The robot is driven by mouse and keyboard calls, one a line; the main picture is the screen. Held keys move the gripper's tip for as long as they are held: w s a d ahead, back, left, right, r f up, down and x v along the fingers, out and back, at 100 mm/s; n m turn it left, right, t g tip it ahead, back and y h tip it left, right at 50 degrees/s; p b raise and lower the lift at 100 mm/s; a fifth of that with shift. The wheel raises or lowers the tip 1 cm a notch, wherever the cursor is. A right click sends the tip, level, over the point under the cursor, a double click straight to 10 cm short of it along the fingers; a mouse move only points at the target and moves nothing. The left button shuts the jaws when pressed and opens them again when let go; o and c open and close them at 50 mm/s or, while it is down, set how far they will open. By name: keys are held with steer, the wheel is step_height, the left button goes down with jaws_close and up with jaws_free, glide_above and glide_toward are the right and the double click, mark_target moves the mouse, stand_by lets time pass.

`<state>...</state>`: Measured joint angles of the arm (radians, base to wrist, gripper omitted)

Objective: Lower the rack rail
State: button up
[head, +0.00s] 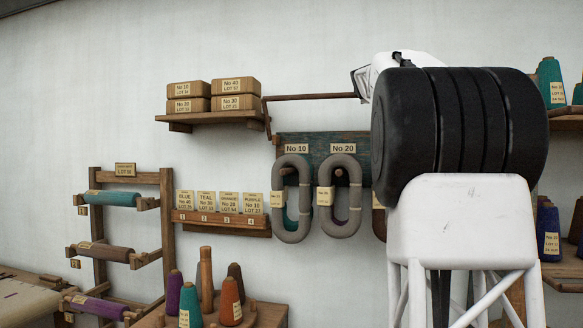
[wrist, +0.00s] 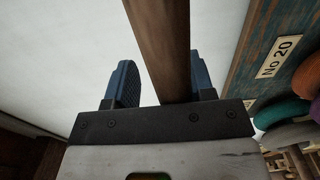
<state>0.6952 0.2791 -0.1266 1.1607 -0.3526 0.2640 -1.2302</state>
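The rack rail (head: 312,97) is a thin brown bar, roughly level, above the blue-green hank board. Its left end bends down toward the board's upper left corner. Its right end runs to my gripper (head: 362,84), which is mostly hidden behind my arm in the head view. In the wrist view the rail (wrist: 160,45) passes between the two blue fingers of my gripper (wrist: 160,78). A clear gap shows between the left finger and the rail; the rail lies close to the right finger. Whether it touches there I cannot tell.
The hank board (head: 312,146) carries grey looped hanks (head: 291,200) under number labels. A shelf with boxes (head: 212,118) is left of the rail. A card rack (head: 221,218), a roller stand (head: 166,225) and cones (head: 190,305) are lower left. My arm hides the board's right part.

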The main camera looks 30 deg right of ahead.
steer(key=shift+x, duration=2.85)
steer(key=shift+r+v, duration=0.15)
steer(key=shift+v, duration=1.15)
steer(key=shift+r+v, duration=0.2)
steer(key=shift+v, duration=1.1)
steer(key=shift+r+v, duration=0.15)
steer(key=shift+v, duration=1.15)
steer(key=s+a+f+m+g+y, duration=0.1)
steer(key=s+a+f+y, duration=0.1)
steer(key=a+f, duration=0.6)
steer(key=s+a+f+m+g+y, duration=0.1)
steer(key=s+a+f+m+y, duration=0.1)
steer(key=a+f, duration=0.7)
steer(key=s+a+f+m+g+y, duration=0.1)
steer(key=a+f+y, duration=0.3)
steer(key=a+f, duration=0.5)
steer(key=s+a+g, duration=0.1)
steer(key=a, duration=0.8)
steer(key=shift+y, duration=0.3)
steer(key=shift+f, duration=0.15)
steer(key=shift+o, duration=0.2)
steer(key=shift+w+d, duration=0.1)
